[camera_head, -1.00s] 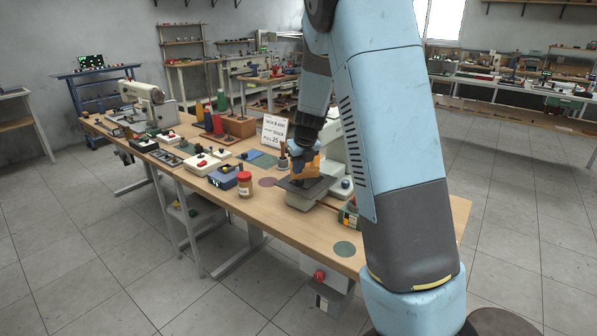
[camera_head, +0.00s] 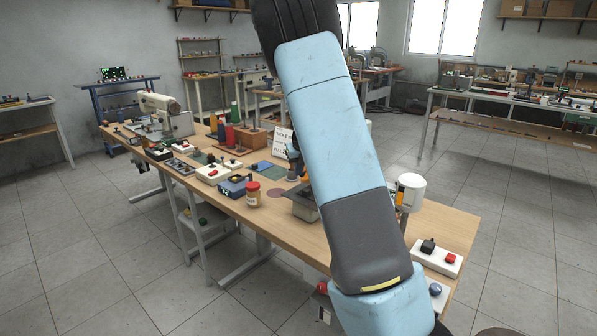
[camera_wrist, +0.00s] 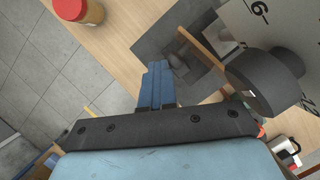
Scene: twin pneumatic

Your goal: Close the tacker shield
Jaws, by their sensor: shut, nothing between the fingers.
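The tacker is mostly hidden behind my arm in the head view; its grey base (camera_head: 302,207) shows left of the arm. A small orange piece, probably the shield (camera_head: 305,176), shows just above it. In the wrist view the shield looks like a thin orange strip (camera_wrist: 207,53) seen nearly edge-on, beside the pale tacker body (camera_wrist: 292,28) and above its dark plate (camera_wrist: 150,38). A dark round part (camera_wrist: 264,82) is at right. My gripper (camera_wrist: 160,68) is shut and empty, its blue fingers together left of the orange strip. I cannot tell if they touch anything.
A red-lidded jar (camera_head: 253,194) stands on the wooden table (camera_head: 285,240) left of the tacker. A sign (camera_head: 282,141) is behind. A white cylinder (camera_head: 411,192) and a button box (camera_head: 437,257) are right of my arm.

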